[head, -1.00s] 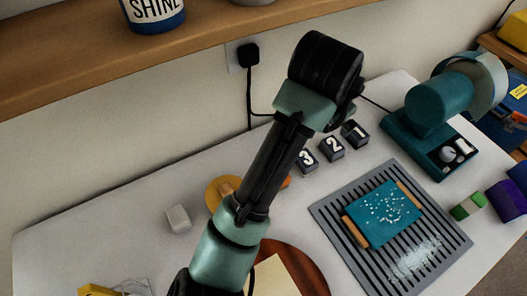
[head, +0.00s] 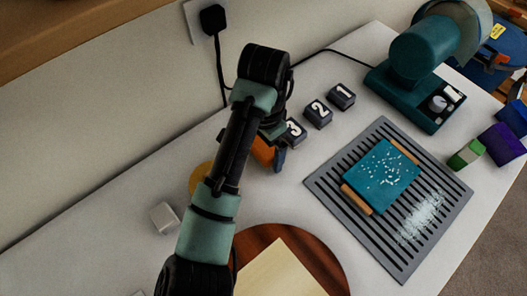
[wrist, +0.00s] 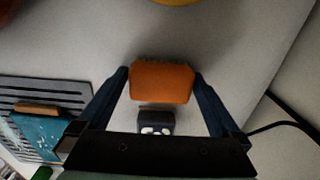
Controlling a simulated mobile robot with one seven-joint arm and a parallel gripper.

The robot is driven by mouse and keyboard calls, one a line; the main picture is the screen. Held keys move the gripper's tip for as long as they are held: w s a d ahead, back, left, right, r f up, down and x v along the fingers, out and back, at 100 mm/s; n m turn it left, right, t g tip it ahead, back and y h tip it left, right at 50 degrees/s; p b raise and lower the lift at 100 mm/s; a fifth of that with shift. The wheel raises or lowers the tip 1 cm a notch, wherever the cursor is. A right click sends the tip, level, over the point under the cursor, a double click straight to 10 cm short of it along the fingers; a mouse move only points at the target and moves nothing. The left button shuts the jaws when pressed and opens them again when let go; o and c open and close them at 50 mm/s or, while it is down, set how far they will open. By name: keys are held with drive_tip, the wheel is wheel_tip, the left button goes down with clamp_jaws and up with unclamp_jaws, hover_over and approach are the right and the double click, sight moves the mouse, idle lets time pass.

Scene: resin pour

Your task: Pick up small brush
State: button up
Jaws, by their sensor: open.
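An orange block-like object (wrist: 161,82) lies on the white table; it also shows in part in the head view (head: 263,151), beside my gripper. I cannot tell from its shape whether it is the small brush, and no bristles show clearly. My gripper (wrist: 161,74) is open in the wrist view, with one dark finger on each side of the orange object. I cannot tell whether the fingers touch it. In the head view my gripper (head: 279,158) is low over the table, partly hidden by my arm.
Numbered dark blocks, one marked 2 (head: 318,113), stand close by. A grey slatted rack (head: 322,190) holds a teal board (head: 378,181) with orange ends and white flecks. A teal machine (head: 419,100) stands behind. A white cube (head: 163,217) and round brown board (head: 330,262) lie nearer.

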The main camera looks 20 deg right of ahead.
sight(264, 148)
drive_tip(key=c, duration=1.1)
drive_tip(key=shift+s+r, duration=0.1)
drive_tip(key=shift+r, duration=0.15)
wheel_tip(264, 148, up, 7)
drive_tip(key=p, duration=0.4)
drive_tip(key=s+d+p, duration=0.1)
drive_tip(key=s+d, duration=0.2)
drive_tip(key=s, duration=0.6)
drive_tip(key=s+d+p, duration=0.1)
drive_tip(key=s+d, duration=0.3)
drive_tip(key=s, duration=0.5)
drive_tip(key=shift+s+d+f, duration=0.15)
drive_tip(key=shift+d+f, duration=0.1)
drive_tip(key=shift+f, duration=0.05)
